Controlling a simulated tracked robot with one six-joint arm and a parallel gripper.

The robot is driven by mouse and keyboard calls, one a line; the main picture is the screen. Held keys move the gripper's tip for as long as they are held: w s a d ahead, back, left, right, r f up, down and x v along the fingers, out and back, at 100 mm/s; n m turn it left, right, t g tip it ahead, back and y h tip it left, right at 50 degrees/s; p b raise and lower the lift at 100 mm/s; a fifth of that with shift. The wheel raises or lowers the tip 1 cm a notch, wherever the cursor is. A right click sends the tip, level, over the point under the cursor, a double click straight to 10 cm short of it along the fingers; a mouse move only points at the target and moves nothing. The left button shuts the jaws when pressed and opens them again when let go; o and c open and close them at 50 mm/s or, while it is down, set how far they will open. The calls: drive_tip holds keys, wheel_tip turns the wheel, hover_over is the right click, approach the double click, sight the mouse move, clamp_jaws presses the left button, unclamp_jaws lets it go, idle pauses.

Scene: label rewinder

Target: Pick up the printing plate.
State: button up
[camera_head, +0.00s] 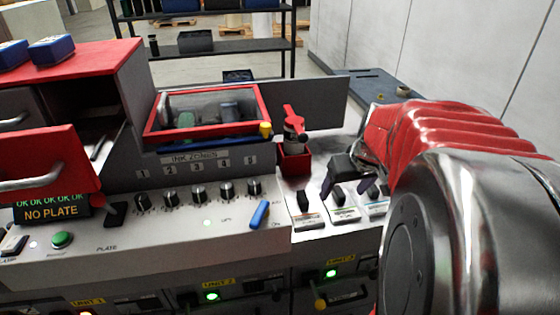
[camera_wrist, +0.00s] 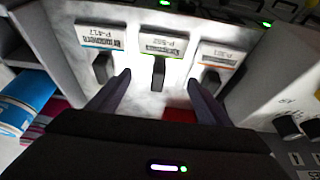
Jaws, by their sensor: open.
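Three labelled plates with dark upright tabs stand in a row on the light machine top, right of the control panel. They look like the printing plates, though mostly only labels and tabs show. In the wrist view they are the left plate (camera_wrist: 100,43), the middle plate (camera_wrist: 160,45) and the right plate (camera_wrist: 216,53); the labels appear upside down and seem to read P-417, P-552 and P-301. My gripper (camera_wrist: 158,80) is open, with one finger on each side of the middle tab and visible gaps. In the head view my gripper (camera_head: 349,187) is over the row.
A display (camera_head: 50,208) reads NO PLATE. The control panel has several black knobs (camera_head: 199,192) and a blue lever (camera_head: 259,214). A red holder (camera_head: 294,160) with a red-handled tool stands behind the plates. A red-framed window box (camera_head: 209,111) is left of it.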

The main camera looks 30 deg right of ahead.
sight(341, 195)
drive_tip(key=shift+x, duration=2.1)
drive_tip(key=shift+d, duration=0.15)
drive_tip(key=shift+c, duration=0.6)
drive_tip(key=c, duration=0.9)
